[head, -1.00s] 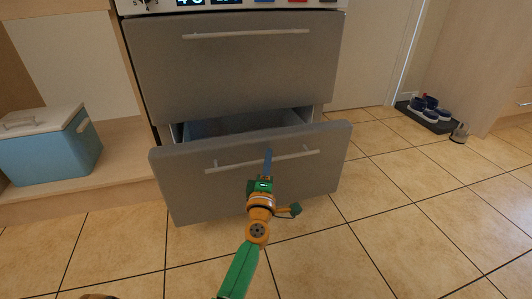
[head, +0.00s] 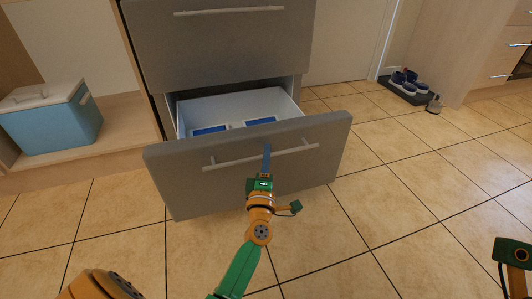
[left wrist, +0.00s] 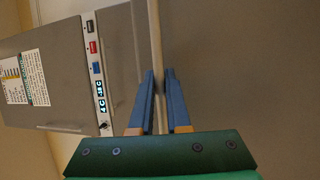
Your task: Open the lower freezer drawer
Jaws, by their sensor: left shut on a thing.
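The lower freezer drawer (head: 240,172) has a grey front and stands pulled well out in the head view. Its white inside shows, with blue-and-white items (head: 210,130) lying in it. Its pale bar handle (head: 222,162) runs across the front. My left gripper (head: 267,158) is shut on this handle, a little right of its middle. In the left wrist view the blue fingers (left wrist: 159,88) stand on either side of the handle bar (left wrist: 156,45). Part of my right arm (head: 512,255) shows at the right edge, but its fingers cannot be made out.
The upper drawer (head: 220,45) is shut above. A blue box with a white lid (head: 55,120) sits on a wooden ledge at the left. Shoes on a dark mat (head: 408,90) lie at the back right. The tiled floor (head: 420,170) at the right is clear.

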